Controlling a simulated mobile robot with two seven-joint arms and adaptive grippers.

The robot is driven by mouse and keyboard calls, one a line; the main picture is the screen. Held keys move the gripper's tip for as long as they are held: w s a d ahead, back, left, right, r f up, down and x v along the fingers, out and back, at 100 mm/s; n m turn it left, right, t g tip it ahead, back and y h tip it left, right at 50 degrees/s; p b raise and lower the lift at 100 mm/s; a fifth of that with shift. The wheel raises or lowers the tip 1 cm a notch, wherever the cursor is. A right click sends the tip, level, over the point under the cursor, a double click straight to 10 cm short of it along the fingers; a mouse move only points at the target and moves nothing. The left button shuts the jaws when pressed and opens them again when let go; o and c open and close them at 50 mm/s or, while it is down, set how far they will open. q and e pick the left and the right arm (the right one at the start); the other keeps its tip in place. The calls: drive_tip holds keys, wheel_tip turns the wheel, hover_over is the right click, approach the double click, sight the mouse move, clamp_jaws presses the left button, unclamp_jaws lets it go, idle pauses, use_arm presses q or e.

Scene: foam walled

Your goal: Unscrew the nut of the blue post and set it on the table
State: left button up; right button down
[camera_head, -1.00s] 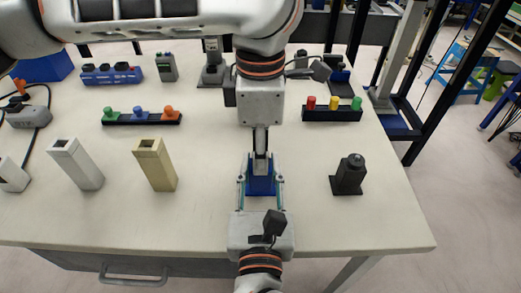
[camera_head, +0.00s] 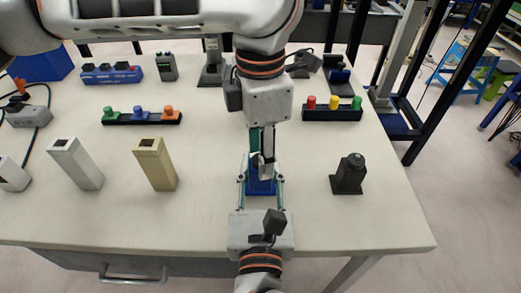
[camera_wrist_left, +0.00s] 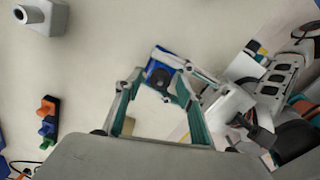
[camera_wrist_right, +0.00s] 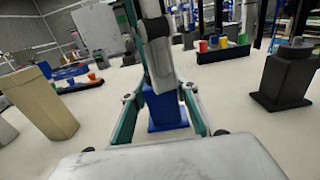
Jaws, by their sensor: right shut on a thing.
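The blue post (camera_head: 260,187) stands upright on the table, and its lower body also shows in the right wrist view (camera_wrist_right: 167,112). My right gripper (camera_head: 261,178) comes in from the front and is shut on the blue post, a finger on each side. My left gripper (camera_head: 264,172) points down directly over the post. In the left wrist view its fingers (camera_wrist_left: 160,78) are spread apart, with the blue post top (camera_wrist_left: 152,71) between them. A dark round piece (camera_wrist_left: 160,78) shows on that top; I cannot tell how much is nut. The head view hides the nut behind my left gripper.
A black post (camera_head: 349,175) with a dark top stands to the right. A beige block (camera_head: 157,168) and a white block (camera_head: 77,166) stand to the left. Button bars (camera_head: 142,119) (camera_head: 332,113) lie behind. The table is clear between the beige block and my grippers.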

use_arm(q)
drive_tip(key=shift+r, duration=2.25)
drive_tip(key=shift+c, duration=0.4)
wheel_tip(320, 180, up, 3)
drive_tip(key=m, duration=0.3)
drive_tip(key=shift+f, duration=3.8)
clamp_jaws()
drive_tip(key=shift+n, duration=1.5)
